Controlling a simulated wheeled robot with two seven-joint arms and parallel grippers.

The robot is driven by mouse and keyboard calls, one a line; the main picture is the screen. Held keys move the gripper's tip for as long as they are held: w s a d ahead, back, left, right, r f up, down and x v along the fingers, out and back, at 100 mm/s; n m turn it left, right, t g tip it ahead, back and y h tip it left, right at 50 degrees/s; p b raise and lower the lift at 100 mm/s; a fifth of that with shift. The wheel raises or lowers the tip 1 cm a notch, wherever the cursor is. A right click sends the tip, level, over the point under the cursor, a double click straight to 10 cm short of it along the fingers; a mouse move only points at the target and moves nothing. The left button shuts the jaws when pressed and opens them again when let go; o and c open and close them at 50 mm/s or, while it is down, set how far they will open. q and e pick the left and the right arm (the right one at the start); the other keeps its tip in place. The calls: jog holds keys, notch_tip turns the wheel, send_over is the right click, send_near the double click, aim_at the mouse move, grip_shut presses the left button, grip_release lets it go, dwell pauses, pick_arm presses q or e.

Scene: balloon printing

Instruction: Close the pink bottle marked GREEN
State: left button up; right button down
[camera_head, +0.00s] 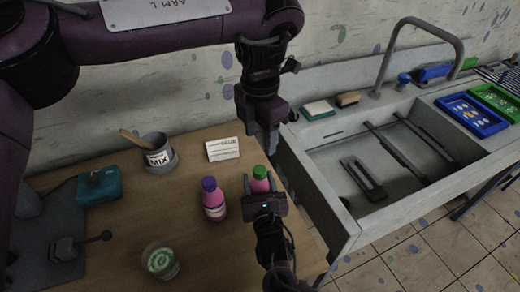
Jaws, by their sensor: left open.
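A pink bottle with a green cap (260,173) stands upright near the right edge of the wooden table (215,262). The cap sits at its top; I cannot tell how tightly. My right gripper (260,186), coming in from below, has its fingers around the bottle's sides; whether they press on it is unclear, and its body hides the lower bottle. My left gripper (259,140) is open and empty, pointing down above and behind the green cap. A second pink bottle (214,205) with a purple cap stands to the left. The bottle markings are not readable.
A grey MIX cup (159,158) holding a stick, a white card (222,149), a teal box (99,190) and a glass with green contents (161,263) are on the table. A sink (345,200) adjoins at right, with blue and green trays (471,115) beyond.

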dwell(0.3)
jog(key=c, duration=0.6)
grip_release()
jog(key=shift+s+d+b, duration=0.15)
jog(key=shift+s+d, duration=0.05)
jog(key=shift+s, duration=1.05)
jog(key=shift+s+d+b, duration=0.15)
jog(key=shift+s+d, duration=0.1)
jog(key=shift+s, duration=1.05)
jog(key=shift+s+d+b, duration=0.15)
jog(key=shift+s+d, duration=0.05)
jog(key=shift+s, duration=1.05)
